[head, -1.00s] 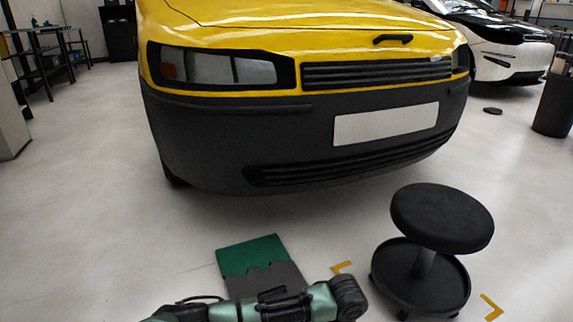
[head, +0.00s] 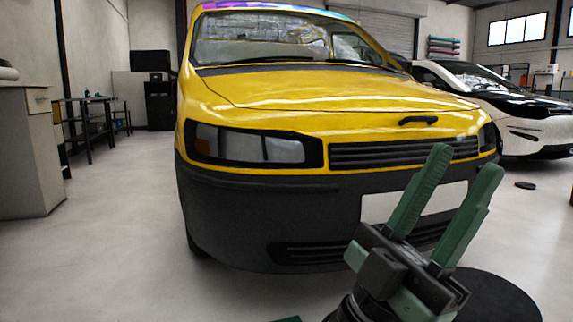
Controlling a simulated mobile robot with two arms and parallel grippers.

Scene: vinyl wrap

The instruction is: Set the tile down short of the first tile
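The rest of that tile is cut off, and the dark grey tile is outside the picture.
A yellow car (head: 330,105) with a dark bumper fills the middle. A black round stool seat (head: 500,297) is partly behind my gripper at the lower right. A grey cabinet (head: 35,160) stands at the left. The floor on the left is open.

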